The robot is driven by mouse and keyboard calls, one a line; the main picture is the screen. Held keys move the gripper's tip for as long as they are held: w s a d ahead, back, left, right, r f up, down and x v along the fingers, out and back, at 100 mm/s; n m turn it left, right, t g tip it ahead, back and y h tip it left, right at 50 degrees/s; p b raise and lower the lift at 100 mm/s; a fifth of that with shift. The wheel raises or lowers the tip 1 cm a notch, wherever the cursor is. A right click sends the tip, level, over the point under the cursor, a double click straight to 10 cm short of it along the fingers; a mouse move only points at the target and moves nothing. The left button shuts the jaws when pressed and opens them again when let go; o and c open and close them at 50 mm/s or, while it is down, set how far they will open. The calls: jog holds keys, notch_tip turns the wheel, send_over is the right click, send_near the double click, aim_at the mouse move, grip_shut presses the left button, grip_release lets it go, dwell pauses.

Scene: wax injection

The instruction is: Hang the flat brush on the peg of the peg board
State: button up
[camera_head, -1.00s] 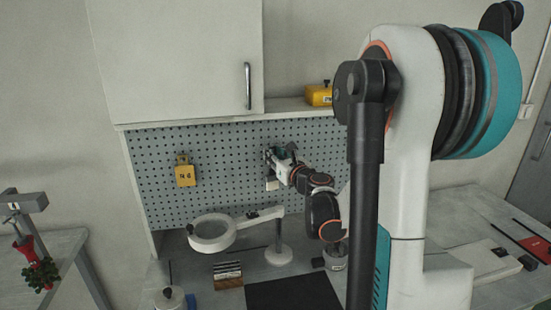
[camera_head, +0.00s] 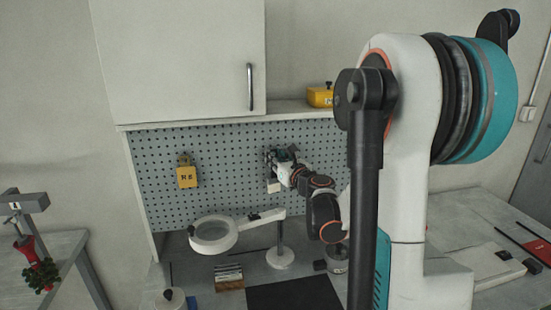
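The grey peg board (camera_head: 228,165) stands upright at the back of the bench, under the white cabinet. My gripper (camera_head: 272,165) is at the right half of the board, close in front of it. A small pale block-like piece (camera_head: 273,185) shows just below the fingers; it may be part of the flat brush, but it is too small to be sure. The fingers are small and dark here, and whether they are shut on it cannot be made out. The peg is hidden or too small to see.
A yellow tag (camera_head: 187,176) hangs on the board to the left. A ring magnifier lamp (camera_head: 213,236) stands below on the bench, near my forearm. A dark mat (camera_head: 294,296) lies in front. A yellow box (camera_head: 320,96) sits on the shelf above.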

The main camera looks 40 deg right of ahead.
jog(key=o, duration=0.4)
jog(key=s, duration=0.4)
jog(key=s+a, duration=0.1)
jog(key=s, duration=0.3)
jog(key=s+a, duration=0.1)
jog(key=s, duration=0.2)
jog(key=shift+s+a, duration=0.15)
jog(key=shift+s, duration=0.25)
